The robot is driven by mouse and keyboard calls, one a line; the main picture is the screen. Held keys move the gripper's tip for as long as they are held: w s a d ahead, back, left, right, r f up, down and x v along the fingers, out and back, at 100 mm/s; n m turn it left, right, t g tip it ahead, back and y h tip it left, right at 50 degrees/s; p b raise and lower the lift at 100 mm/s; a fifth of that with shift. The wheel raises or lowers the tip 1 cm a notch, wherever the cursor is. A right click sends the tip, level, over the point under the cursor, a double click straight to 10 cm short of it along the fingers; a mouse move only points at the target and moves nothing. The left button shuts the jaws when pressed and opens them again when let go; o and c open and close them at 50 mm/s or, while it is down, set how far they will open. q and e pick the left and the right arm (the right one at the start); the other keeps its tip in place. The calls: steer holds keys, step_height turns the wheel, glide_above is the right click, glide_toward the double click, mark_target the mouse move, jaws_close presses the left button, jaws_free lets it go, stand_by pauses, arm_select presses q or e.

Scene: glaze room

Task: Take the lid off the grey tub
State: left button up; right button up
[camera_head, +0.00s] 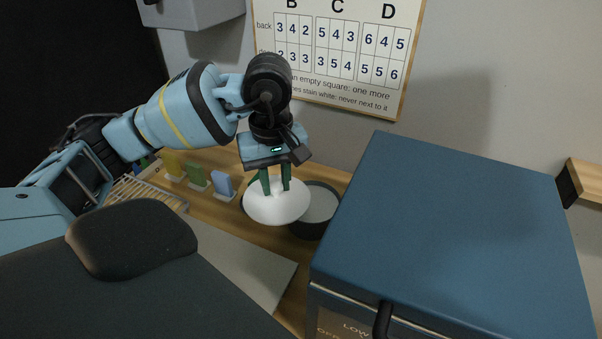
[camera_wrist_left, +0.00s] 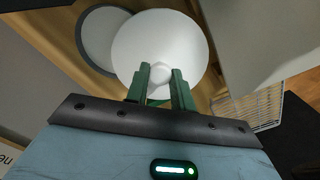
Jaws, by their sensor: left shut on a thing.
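A white round lid (camera_head: 277,207) with a knob is held by my left gripper (camera_head: 275,187), whose green fingers are shut on the knob. In the left wrist view the lid (camera_wrist_left: 190,45) fills the upper middle, and the gripper (camera_wrist_left: 160,80) closes around its knob. The grey tub (camera_head: 314,212) stands on the wooden bench just right of the lid, its dark rim and pale inside partly showing. In the wrist view the tub (camera_wrist_left: 98,35) lies left of the lid, partly covered by it. The lid sits off to one side of the tub. My right gripper is not seen.
A large blue box (camera_head: 450,220) with a black handle stands right of the tub. Yellow, green and blue tiles (camera_head: 222,184) stand in holders to the left, near a rack (camera_head: 150,190). A pale board (camera_head: 240,262) lies in front. A number chart (camera_head: 340,50) hangs on the wall.

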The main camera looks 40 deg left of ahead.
arm_select(q)
steer(key=s+a+b, duration=0.1)
steer(key=s+a, duration=0.2)
steer(key=s, duration=0.4)
steer(key=shift+s+r, duration=0.2)
steer(key=shift+r, duration=0.15)
